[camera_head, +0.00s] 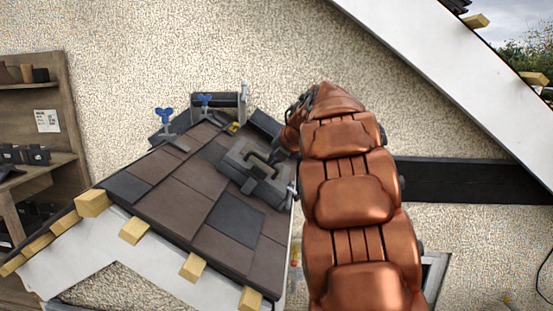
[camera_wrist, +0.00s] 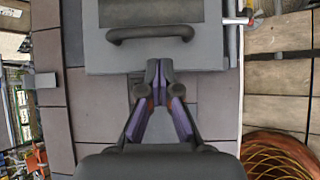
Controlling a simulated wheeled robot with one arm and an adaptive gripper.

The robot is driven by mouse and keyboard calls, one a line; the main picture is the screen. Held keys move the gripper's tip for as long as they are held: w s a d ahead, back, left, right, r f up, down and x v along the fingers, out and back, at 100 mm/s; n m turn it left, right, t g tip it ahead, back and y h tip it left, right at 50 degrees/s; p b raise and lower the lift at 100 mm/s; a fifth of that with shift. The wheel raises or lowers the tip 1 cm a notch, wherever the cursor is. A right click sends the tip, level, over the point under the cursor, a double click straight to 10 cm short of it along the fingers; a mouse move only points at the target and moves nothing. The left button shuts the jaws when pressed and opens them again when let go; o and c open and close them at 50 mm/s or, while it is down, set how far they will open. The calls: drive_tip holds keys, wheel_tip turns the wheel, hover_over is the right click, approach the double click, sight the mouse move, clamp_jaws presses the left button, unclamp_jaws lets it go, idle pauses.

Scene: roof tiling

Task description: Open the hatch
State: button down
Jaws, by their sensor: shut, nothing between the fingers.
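The grey hatch (camera_head: 247,169) sits on the tiled roof, near its right edge in the head view. It appears closed. In the wrist view the hatch (camera_wrist: 205,52) fills the top middle, and its dark bar handle (camera_wrist: 150,34) runs across it. My gripper (camera_wrist: 157,66) is shut and empty. Its fingertips appear at the hatch's near edge, just below the handle in the picture; I cannot tell whether they touch it. In the head view my copper arm hides part of the area right of the hatch, and the fingertips are not clear.
Brown and dark tiles (camera_head: 180,200) surround the hatch. Two blue-handled clamps (camera_head: 165,117) stand near the ridge. A metal rod with a red end (camera_wrist: 240,20) lies right of the hatch in the wrist view. A wooden shelf (camera_head: 45,150) stands left, and a dark beam (camera_head: 470,180) runs right.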

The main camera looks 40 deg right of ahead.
sight(267, 179)
drive_tip(key=shift+b+x, duration=0.4)
drive_tip(key=shift+x, duration=2.4)
drive_tip(key=shift+r+p, duration=0.2)
drive_tip(key=shift+p, duration=0.2)
drive_tip(key=shift+d+r+p, duration=0.15)
drive_tip(key=shift+r+p, duration=0.15)
drive_tip(key=shift+p, duration=0.55)
drive_tip(key=shift+f+g+y, duration=0.1)
drive_tip(key=shift+g+y, duration=0.2)
drive_tip(key=shift+y, duration=0.1)
